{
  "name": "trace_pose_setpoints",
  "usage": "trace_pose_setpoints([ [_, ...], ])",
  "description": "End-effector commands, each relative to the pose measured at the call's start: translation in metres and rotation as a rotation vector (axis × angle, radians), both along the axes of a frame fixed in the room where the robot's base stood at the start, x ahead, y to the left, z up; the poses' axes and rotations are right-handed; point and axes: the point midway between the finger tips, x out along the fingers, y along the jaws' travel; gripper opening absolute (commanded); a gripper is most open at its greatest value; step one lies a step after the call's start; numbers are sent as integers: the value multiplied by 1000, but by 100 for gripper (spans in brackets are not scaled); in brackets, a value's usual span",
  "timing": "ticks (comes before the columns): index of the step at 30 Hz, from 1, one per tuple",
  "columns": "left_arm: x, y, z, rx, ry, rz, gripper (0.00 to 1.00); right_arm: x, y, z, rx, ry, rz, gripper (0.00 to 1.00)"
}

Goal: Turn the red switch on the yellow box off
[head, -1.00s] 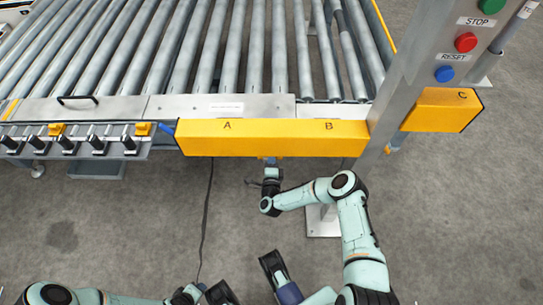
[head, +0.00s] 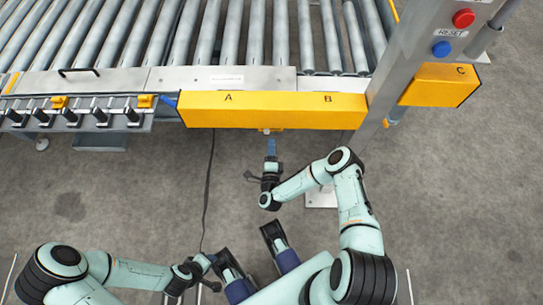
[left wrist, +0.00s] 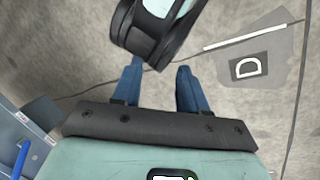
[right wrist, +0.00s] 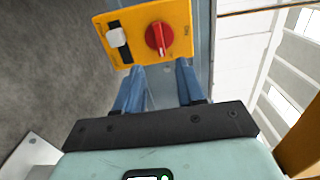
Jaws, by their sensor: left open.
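The yellow box (right wrist: 145,22) shows in the right wrist view, just beyond my right fingertips. Its round red switch (right wrist: 159,38) has a bright red handle lying nearly along the box's short side, slightly tilted. A pale square knob (right wrist: 117,37) sits to its left. My right gripper (right wrist: 157,78) is open and empty, its two blue fingers apart and short of the switch. In the head view my right gripper (head: 271,146) is below the long yellow beam, and the switch face is hidden. My left gripper (left wrist: 160,75) is open and empty, low over the floor.
The long yellow beam (head: 270,112) marked A and B runs along the roller conveyor's front (head: 230,80). A grey post (head: 405,75) with red and blue buttons stands right of it. A dark cable (head: 208,190) lies on the floor. Open floor surrounds my arms.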

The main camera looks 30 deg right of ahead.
Motion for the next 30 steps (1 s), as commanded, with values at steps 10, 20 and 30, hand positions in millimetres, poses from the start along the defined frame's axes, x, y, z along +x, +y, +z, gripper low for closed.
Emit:
trace_pose_setpoints([
  [10,-13,-6,10,-16,34,-14,43,-37,23,0,1,0,2,39],
  [20,-13,-6,10,-17,35,-14,43,-38,24,0,1,-1,1,39],
  [30,-13,-6,13,-17,36,-14,43,-36,28,2,-4,17,24,39],
])
